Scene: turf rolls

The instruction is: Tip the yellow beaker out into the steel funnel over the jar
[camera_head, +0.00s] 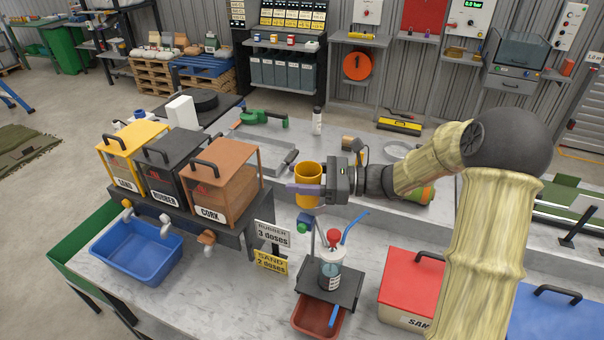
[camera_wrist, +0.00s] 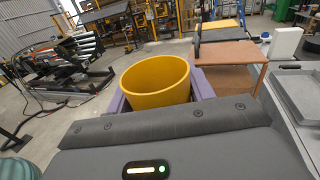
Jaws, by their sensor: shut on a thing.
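The yellow beaker (camera_head: 309,173) is upright between the purple fingers of my gripper (camera_head: 298,190), which is shut on it. It is held above the grey bench, left of the wrist. In the wrist view the beaker (camera_wrist: 157,87) shows its open round rim; I see only yellow inner wall, and its contents cannot be made out. A clear jar-like vessel (camera_head: 329,276) with a red knob and a blue tube stands on a dark stand, nearer the camera and below the beaker. I cannot clearly make out a steel funnel on it.
Sand, rubber and cork dispensers (camera_head: 225,180) stand on a rack at left, above a blue bin (camera_head: 136,252). Dose signs (camera_head: 272,235) stand beside the rack. A red tray (camera_head: 318,318) is under the stand. A red-lidded box (camera_head: 408,285) is at right.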

